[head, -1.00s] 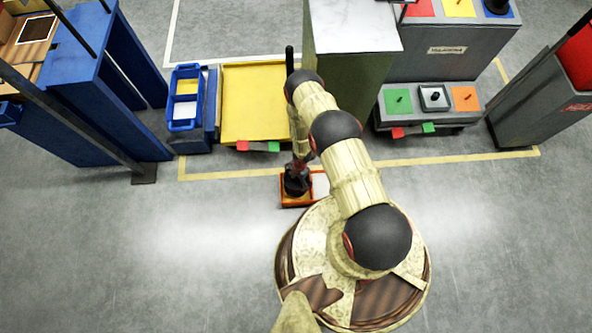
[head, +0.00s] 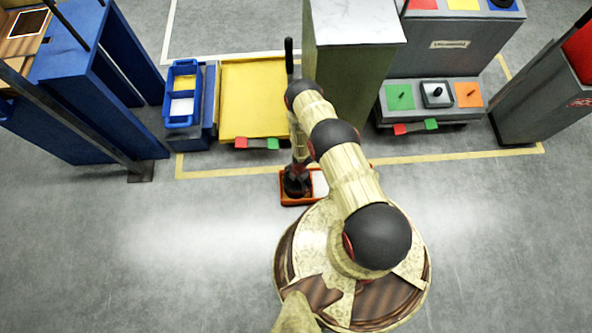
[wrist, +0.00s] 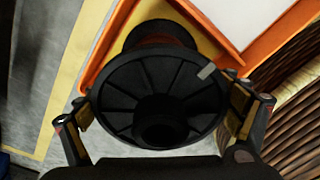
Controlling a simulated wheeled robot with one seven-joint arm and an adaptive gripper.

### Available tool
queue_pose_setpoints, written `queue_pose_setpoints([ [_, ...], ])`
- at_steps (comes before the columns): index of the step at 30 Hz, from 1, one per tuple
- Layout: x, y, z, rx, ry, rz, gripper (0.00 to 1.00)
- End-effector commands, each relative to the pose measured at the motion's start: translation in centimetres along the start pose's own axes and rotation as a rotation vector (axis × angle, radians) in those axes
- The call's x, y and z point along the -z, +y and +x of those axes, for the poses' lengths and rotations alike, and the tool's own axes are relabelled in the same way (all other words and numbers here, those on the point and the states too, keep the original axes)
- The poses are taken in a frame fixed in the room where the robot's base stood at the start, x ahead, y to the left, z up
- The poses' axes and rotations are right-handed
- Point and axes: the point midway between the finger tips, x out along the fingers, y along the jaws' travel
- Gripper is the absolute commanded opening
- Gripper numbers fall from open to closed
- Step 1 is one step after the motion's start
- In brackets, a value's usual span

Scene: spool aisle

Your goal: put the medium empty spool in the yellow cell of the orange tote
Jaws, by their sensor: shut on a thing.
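My gripper (wrist: 162,108) is shut on a black spool (wrist: 160,75), with one finger on each side of its ribbed round flange. No wound material shows on the spool. The spool is over the yellow cell (wrist: 126,38) of the orange tote (wrist: 108,48). Its far end overlaps that cell in the wrist view; I cannot tell if it touches the cell floor. The tote also shows in the head view (head: 299,204), on the floor against my base, with my gripper (head: 297,184) over its left cell. The arm and spool hide most of that cell.
The tote's other cell (wrist: 252,18) is white and looks empty. A yellow-topped cart (head: 254,100), a blue bin (head: 183,105) and a tall green cabinet (head: 350,100) stand beyond. A grey stand (head: 430,118) with coloured pads is at right. Floor left of the tote is clear.

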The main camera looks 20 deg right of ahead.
Motion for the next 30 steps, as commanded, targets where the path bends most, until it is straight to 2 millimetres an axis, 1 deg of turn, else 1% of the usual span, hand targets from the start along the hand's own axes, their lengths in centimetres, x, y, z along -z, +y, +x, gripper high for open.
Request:
queue_pose_setpoints([
  [3, -0.1, 0.1, 0.2, -0.001, 0.000, -0.001, 0.37],
  [4, 0.0, 0.0, 0.3, 0.000, 0.000, 0.000, 0.88],
  [10, 0.0, 0.0, 0.2, 0.000, 0.000, 0.000, 1.00],
  [19, 0.0, -0.1, 0.2, 0.001, 0.000, 0.000, 1.00],
  [23, 0.0, 0.0, -0.1, 0.000, 0.000, 0.000, 1.00],
  [26, 0.0, 0.1, -1.6, 0.000, 0.000, 0.001, 1.00],
  [30, 0.0, 0.1, -4.5, -0.001, 0.000, 0.000, 1.00],
])
